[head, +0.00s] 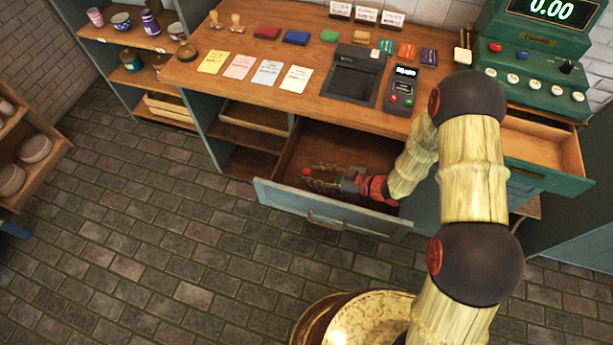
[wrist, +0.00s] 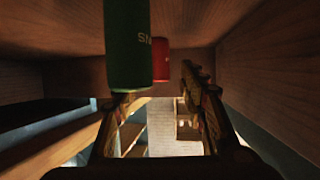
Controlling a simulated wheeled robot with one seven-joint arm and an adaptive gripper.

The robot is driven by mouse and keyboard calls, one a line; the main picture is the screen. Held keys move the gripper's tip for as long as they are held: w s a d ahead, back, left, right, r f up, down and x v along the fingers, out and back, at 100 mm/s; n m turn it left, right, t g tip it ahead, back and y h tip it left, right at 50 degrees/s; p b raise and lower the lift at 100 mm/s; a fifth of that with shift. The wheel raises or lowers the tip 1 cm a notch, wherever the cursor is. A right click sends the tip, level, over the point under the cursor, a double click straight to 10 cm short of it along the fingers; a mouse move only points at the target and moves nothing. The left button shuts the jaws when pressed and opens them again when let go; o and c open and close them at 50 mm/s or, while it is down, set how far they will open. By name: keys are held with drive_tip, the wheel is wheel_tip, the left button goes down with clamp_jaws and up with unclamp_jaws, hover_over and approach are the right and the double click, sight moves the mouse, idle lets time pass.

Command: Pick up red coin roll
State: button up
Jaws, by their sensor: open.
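The red coin roll (wrist: 161,66) shows in the wrist view, partly behind a larger, nearer green roll (wrist: 130,45) with pale lettering. The red roll is in line with the gap between my fingers, beyond the green one. My gripper (wrist: 158,92) is open, with one finger on each side and nothing between them. In the head view my gripper (head: 322,180) is low inside the pulled-out drawer (head: 345,215). A small red spot by the fingertips may be the red roll; I cannot tell.
The drawer's wooden walls close in around the gripper. The counter (head: 235,100) above holds coloured papers (head: 252,68), a black printer-like device (head: 354,75) and a card terminal (head: 402,90). A green cash register (head: 535,75) with its tray open stands at right.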

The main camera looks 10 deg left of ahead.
sight(307, 173)
drive_tip(key=x, duration=0.2)
drive_tip(key=shift+a+f+b, duration=0.25)
drive_tip(key=shift+f+b, duration=0.15)
drive_tip(key=shift+f, duration=0.05)
drive_tip(key=shift+w+a+f, duration=0.15)
drive_tip(key=shift+w+a, duration=0.1)
drive_tip(key=shift+a, duration=0.25)
drive_tip(key=shift+c, duration=0.9)
clamp_jaws()
